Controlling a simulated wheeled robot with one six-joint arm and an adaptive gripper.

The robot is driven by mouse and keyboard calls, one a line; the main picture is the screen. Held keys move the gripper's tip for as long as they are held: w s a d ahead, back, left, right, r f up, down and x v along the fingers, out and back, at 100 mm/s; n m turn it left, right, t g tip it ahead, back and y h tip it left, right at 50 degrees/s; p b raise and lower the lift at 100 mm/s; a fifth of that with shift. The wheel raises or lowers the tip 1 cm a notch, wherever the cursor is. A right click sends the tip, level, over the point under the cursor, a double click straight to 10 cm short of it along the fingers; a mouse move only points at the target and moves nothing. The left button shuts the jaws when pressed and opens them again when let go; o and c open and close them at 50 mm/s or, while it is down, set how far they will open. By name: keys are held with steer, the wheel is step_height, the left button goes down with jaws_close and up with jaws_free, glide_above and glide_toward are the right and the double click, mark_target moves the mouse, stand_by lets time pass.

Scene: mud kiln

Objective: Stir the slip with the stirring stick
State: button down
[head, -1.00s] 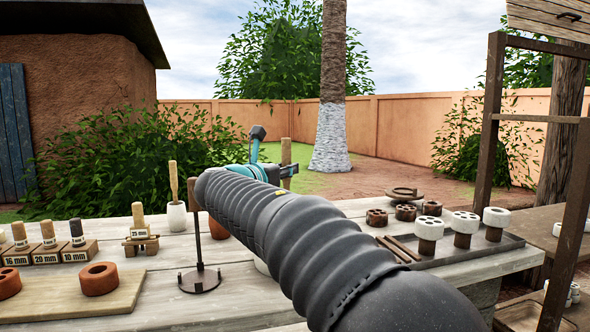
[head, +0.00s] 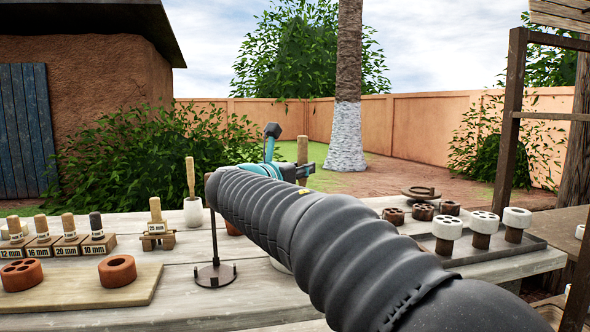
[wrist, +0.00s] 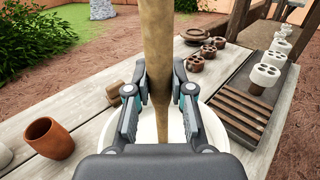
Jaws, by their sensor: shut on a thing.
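My gripper (wrist: 160,88) is shut on the stirring stick (wrist: 157,35), a brown wooden rod standing about upright between the fingers in the wrist view.
A terracotta cup (wrist: 48,138) stands left of the vessel. A dark tray (wrist: 235,110) with wooden strips and pale perforated pieces lies on the right. A thin metal stand (head: 215,272), a white mortar with pestle (head: 192,208) and labelled blocks (head: 70,245) stand on the left.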

steer(key=shift+r, duration=4.7)
